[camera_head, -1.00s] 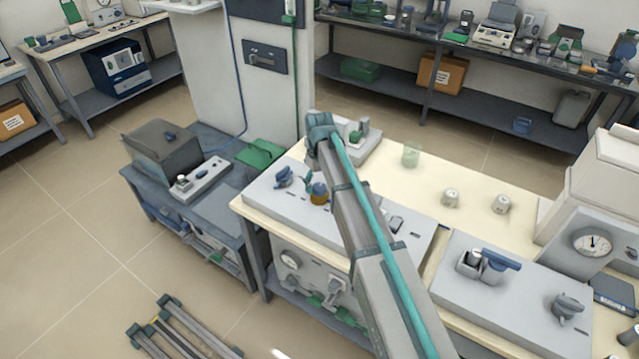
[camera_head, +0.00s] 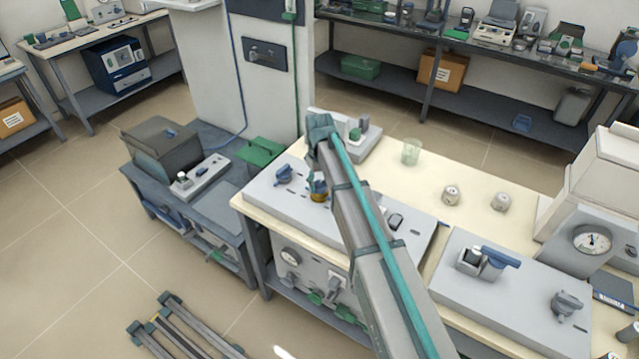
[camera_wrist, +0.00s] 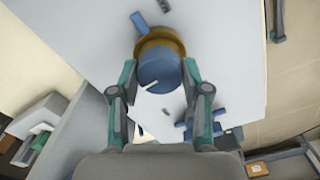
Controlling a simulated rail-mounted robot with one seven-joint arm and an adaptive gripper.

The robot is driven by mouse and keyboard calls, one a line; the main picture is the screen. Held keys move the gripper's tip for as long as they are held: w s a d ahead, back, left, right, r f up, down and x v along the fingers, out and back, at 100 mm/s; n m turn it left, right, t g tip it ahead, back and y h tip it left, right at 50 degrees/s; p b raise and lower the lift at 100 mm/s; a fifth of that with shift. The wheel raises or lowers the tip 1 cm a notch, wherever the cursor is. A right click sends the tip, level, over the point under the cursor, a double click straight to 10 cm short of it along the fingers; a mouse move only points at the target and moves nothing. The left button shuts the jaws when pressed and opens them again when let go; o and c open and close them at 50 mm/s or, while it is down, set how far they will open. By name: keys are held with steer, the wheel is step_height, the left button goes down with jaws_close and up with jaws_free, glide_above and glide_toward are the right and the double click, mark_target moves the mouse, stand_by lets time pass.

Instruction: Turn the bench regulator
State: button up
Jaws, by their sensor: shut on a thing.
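The regulator's round blue knob (camera_wrist: 160,70) fills the middle of the wrist view, with a white pointer mark towards its lower left. It sits on a brass-coloured collar (camera_wrist: 158,44) on a light grey panel (camera_wrist: 90,35). My gripper (camera_wrist: 160,76) is shut on the knob, one teal-and-grey finger on each side. In the head view the blue knob (camera_head: 318,183) and brass collar (camera_head: 319,197) show beside my arm on the grey panel (camera_head: 265,198). My arm hides much of that panel, and my fingers cannot be made out there.
A blue valve handle (camera_head: 284,174) stands left of the knob on the same panel. A glass beaker (camera_head: 411,151) and two small jars (camera_head: 451,194) stand on the cream bench. A second panel (camera_head: 470,290) with a blue-handled fitting (camera_head: 490,261) and a grey knob (camera_head: 567,304) lies right.

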mark_target(320, 184)
steer(key=shift+m, duration=1)
steer(key=o, duration=1.1)
steer(key=shift+o, duration=0.2)
steer(key=shift+r, duration=0.15)
step_height(320, 184, up, 12)
